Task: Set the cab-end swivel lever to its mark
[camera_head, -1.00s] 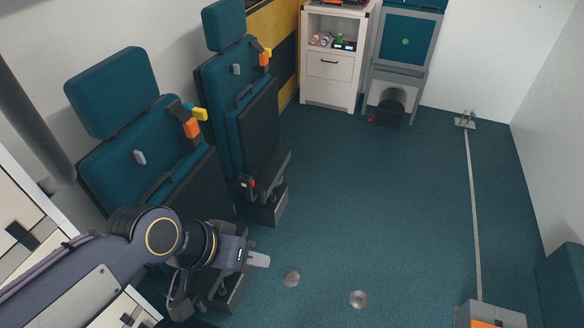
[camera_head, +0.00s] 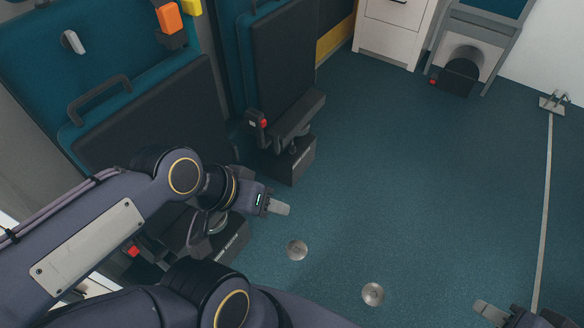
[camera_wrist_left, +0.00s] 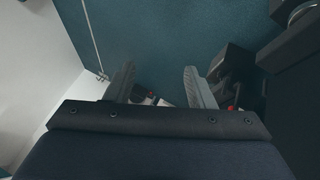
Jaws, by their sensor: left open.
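Two teal seats with dark fold-down cushions stand on the left in the head view. The far seat's base (camera_head: 290,160) carries a small grey lever-like part with a red button (camera_head: 259,124). Another red-tipped part (camera_head: 133,251) shows low by the near seat's base (camera_head: 225,236), partly behind my arm. I cannot tell which is the cab-end lever, and no mark is clear. My left gripper (camera_head: 280,207) is over the floor right of the near base, open and empty; its parted fingers show in the left wrist view (camera_wrist_left: 160,88). My right gripper (camera_head: 488,309) is at the lower right, mostly cut off.
A floor rail (camera_head: 546,200) runs along the right to a metal fitting (camera_head: 553,104). A white cabinet (camera_head: 396,25) and a grey-framed unit (camera_head: 480,40) stand at the back. The middle floor is clear.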

